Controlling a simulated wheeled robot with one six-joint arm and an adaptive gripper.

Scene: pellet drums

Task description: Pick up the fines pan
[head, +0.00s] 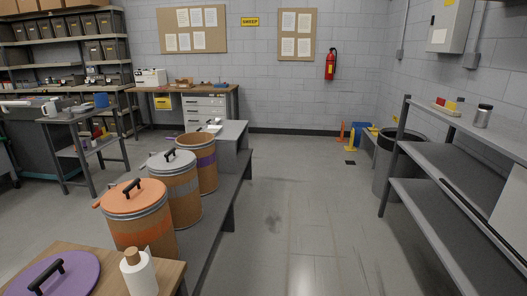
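I cannot pick out a fines pan for certain in the head view. Three brown drums stand in a row on a low grey bench (226,199). The nearest drum (143,232) has an orange lid (120,201) with a black handle. The middle drum (183,196) has a grey lid (160,163) with a black handle. The far drum (207,174) has a purple band and no lid on it. A purple lid (82,275) lies on a wooden table at the front left. My gripper is not in view.
A white bottle (138,272) stands beside the purple lid. A grey box (232,135) with small white items is at the bench's far end. Grey shelving (462,147) and a dark bin (380,180) stand right. Orange, yellow and blue items stand near the back. The middle floor is clear.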

